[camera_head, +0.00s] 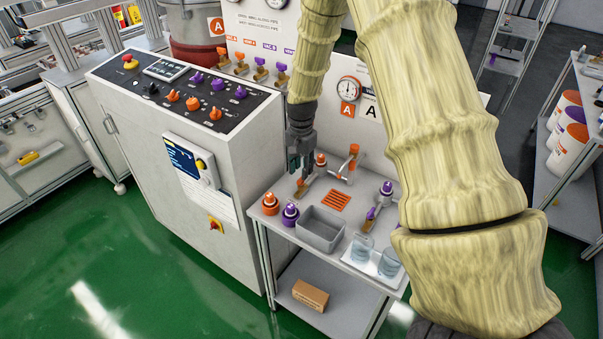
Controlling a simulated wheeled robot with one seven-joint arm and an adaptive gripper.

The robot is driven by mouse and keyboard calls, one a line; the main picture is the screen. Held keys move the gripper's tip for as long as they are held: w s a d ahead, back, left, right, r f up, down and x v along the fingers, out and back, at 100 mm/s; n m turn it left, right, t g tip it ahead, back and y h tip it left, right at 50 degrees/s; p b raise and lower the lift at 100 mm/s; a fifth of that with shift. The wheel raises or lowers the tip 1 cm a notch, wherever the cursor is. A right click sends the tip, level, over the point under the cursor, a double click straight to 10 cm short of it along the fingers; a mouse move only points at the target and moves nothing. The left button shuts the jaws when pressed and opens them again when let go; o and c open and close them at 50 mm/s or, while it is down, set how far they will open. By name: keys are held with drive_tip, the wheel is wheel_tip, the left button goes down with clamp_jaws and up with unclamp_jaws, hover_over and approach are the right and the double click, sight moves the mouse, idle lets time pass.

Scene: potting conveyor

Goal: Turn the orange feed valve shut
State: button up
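A small brass valve with an orange handle (300,182), which looks like the orange feed valve, sits on the grey bench toward its back left. An orange-capped fitting (321,159) stands just behind it. My gripper (301,172) points down from above, with its fingertips right over or at the orange handle. The fingers partly cover the valve, so I cannot tell whether they touch it or how far apart they are. A similar valve with a purple handle (370,214) sits farther right on the bench.
An orange-capped bottle (270,204) and a purple-capped bottle (290,214) stand at the bench's left edge, beside a grey bin (320,229). Clear beakers (361,247) stand at front right. A control cabinet (190,130) borders the left. Several panel valves (260,70) are behind.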

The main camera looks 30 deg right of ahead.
sight(301, 180)
drive_tip(key=shift+f+p, duration=0.35)
drive_tip(key=shift+f, duration=1.5)
drive_tip(key=shift+c, duration=0.3)
clamp_jaws()
